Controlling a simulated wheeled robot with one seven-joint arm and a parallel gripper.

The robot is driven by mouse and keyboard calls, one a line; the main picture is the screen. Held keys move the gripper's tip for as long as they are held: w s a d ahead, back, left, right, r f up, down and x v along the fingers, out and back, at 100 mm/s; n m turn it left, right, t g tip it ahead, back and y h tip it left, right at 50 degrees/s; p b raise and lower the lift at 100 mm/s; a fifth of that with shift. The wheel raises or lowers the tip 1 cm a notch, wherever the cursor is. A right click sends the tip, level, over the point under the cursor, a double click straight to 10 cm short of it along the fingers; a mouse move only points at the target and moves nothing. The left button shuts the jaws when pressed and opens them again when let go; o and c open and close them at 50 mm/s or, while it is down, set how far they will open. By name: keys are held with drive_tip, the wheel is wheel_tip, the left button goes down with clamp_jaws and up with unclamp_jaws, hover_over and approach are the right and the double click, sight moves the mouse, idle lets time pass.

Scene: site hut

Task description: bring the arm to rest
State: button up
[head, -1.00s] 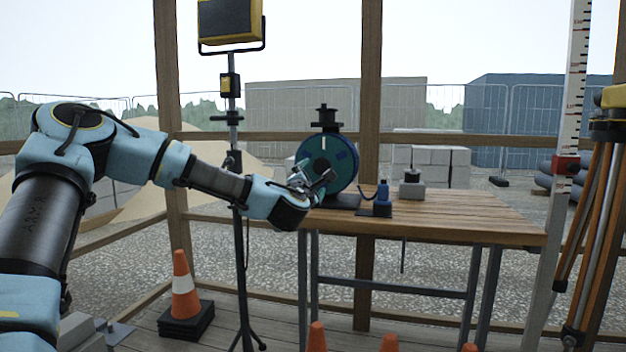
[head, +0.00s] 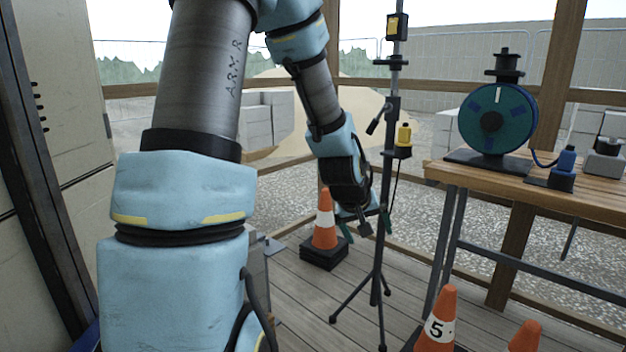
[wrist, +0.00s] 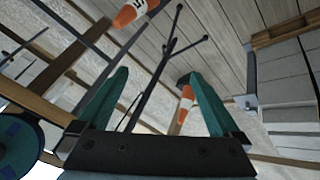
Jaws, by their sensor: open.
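My gripper (head: 366,230) hangs low at the end of my bent blue arm, left of the table and clear of it. It points down, with its teal fingers spread and nothing between them. In the head view it is in front of the tripod stand's pole (head: 385,205) and right of a cone (head: 325,222); whether it touches the pole I cannot tell. The wrist view shows both teal fingers (wrist: 156,76) apart, with an orange cone (wrist: 187,105) and tripod legs (wrist: 168,45) behind the gap.
The wooden table (head: 600,207) at right bears a blue-green reel (head: 475,118), a small blue bottle-like item (head: 567,160) and a grey block (head: 604,163). A cone marked 5 (head: 438,312) and another cone (head: 525,338) stand in front. A cabinet (head: 60,100) is at left. Some plank floor is bare.

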drive_tip(key=s+a+r+g+y, duration=0.1)
drive_tip(key=s+a+g+y, duration=0.1)
drive_tip(key=s+a, duration=0.55)
drive_tip(key=s+a+r+g+y, duration=0.15)
drive_tip(key=s+a, duration=0.25)
drive_tip(key=a, duration=0.7)
wheel_tip(320, 180, up, 20)
drive_tip(key=m+p, duration=0.1)
drive_tip(key=p, duration=2)
drive_tip(key=shift+s+a+r, duration=0.15)
drive_tip(key=shift+s+a, duration=0.2)
drive_tip(key=shift+a, duration=0.1)
